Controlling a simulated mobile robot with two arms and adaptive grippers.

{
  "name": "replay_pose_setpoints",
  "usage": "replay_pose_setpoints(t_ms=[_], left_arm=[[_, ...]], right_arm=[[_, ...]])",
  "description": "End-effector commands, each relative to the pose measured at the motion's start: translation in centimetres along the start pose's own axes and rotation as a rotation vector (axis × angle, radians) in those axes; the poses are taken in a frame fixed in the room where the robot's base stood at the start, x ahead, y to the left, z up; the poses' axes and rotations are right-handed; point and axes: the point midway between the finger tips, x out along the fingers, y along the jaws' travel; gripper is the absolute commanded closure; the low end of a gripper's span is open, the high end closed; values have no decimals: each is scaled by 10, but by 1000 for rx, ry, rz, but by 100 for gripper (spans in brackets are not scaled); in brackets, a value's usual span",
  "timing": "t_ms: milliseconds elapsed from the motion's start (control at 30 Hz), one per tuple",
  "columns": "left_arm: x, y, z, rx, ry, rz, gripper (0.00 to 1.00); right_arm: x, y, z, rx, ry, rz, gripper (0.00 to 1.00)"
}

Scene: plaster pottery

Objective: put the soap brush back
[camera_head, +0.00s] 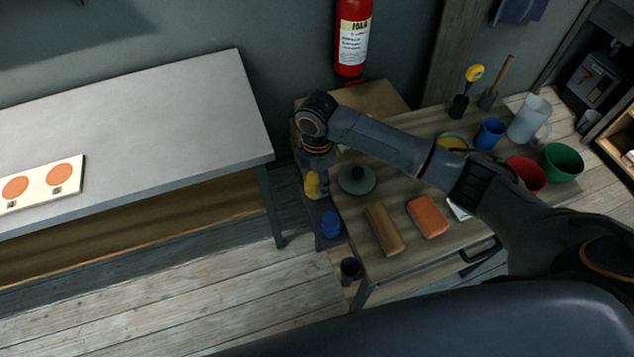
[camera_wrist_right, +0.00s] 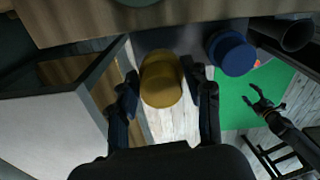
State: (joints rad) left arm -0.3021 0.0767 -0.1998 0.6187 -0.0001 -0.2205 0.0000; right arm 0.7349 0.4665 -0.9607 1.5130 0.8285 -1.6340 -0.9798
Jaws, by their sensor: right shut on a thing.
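The yellow, round-topped piece that I take for the soap brush (camera_head: 312,186) is at the left end of the wooden bench. It also shows in the right wrist view (camera_wrist_right: 161,82), between the two fingers. My right gripper (camera_head: 316,182) points down and is shut on it, beside the bench's left edge. A blue round-topped piece (camera_head: 331,224) stands close by on a low dark side shelf (camera_head: 326,240); it shows in the right wrist view too (camera_wrist_right: 231,54). My left gripper (camera_wrist_right: 263,103) appears in the right wrist view, fingers apart and empty.
The wooden bench (camera_head: 385,268) carries a grey-green lidded piece (camera_head: 357,180), a brown block (camera_head: 384,230), an orange block (camera_head: 428,217) and several cups. A black cup (camera_head: 350,269) hangs at its front left corner. A grey table (camera_head: 160,130) stands left.

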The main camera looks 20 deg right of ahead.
Motion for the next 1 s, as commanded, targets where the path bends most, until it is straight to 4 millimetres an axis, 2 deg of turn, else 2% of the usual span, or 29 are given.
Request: replay_pose_setpoints(t_ms=[100, 300, 700, 733, 833, 1000], left_arm=[[-2, 0, 0, 0, 0, -1, 33], [-5, -2, 0, 1, 0, -2, 33], [-4, -3, -1, 2, 1, -4, 33], [-4, -3, -1, 2, 2, -4, 33], [-4, -3, -2, 2, 3, -4, 33], [-4, -3, -3, 2, 4, -4, 33]], right_arm=[[8, 6, 4, 2, -2, -1, 80], [34, 4, 3, 1, -1, 0, 80], [41, 4, 3, 1, -1, 1, 80], [41, 4, 3, 1, -1, 1, 49], [40, 4, 3, 0, -1, 1, 28], [40, 4, 3, 0, -1, 1, 28]])
